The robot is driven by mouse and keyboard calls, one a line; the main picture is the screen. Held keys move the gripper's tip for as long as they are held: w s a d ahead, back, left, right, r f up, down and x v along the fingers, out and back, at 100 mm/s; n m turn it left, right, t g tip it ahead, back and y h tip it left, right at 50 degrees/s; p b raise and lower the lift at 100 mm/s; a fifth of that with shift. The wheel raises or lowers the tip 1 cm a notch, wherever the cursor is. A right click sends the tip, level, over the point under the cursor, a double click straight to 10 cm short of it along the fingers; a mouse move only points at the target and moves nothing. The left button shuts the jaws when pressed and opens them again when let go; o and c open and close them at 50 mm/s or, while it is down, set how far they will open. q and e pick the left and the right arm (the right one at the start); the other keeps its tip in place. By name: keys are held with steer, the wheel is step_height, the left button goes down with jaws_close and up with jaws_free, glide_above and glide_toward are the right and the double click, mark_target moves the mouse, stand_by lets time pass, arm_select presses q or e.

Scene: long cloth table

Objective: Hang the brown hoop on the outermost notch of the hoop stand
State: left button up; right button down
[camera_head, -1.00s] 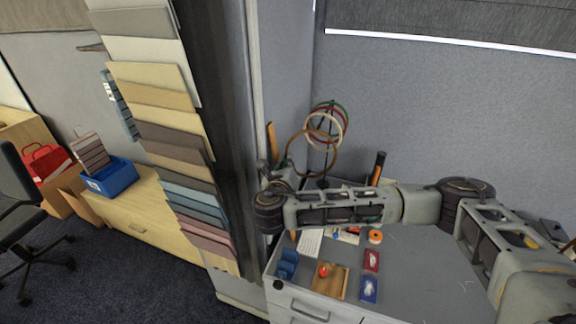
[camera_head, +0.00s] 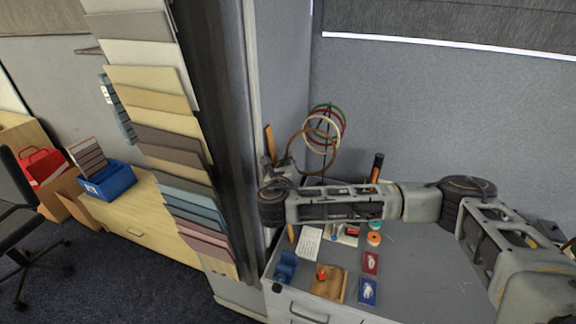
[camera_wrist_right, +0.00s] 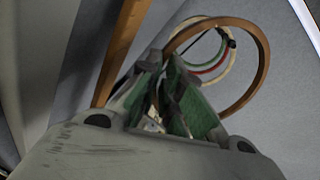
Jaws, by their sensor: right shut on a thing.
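The brown hoop (camera_head: 290,146) is held up by my right gripper (camera_head: 270,168), which is shut on its rim. In the right wrist view the hoop (camera_wrist_right: 266,62) stands beyond the fingers (camera_wrist_right: 172,72). The hoop stand (camera_head: 324,172) is mostly hidden; its dark bar end (camera_wrist_right: 231,43) shows inside the hoop's outline. A cream hoop (camera_head: 308,128), a red hoop (camera_head: 344,130) and a green hoop (camera_head: 338,108) hang on it. The brown hoop overlaps them in the head view; I cannot tell whether the bar passes through it. My left gripper is out of view.
Below my right arm, the grey cabinet top (camera_head: 420,275) holds a wooden tray (camera_head: 328,290), a blue holder (camera_head: 285,268), small cards and an orange tape roll (camera_head: 373,239). A tall rack of colour samples (camera_head: 160,110) stands left. An orange-handled tool (camera_head: 377,165) stands behind the arm.

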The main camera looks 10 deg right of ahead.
steer(key=d+x, duration=0.1)
steer(key=x, duration=0.7)
steer(key=shift+d, duration=0.3)
stand_by(1.4)
stand_by(0.7)
steer(key=c, duration=1.5)
jaws_free()
steer(key=shift+v, duration=6.05)
steer(key=shift+f, duration=0.1)
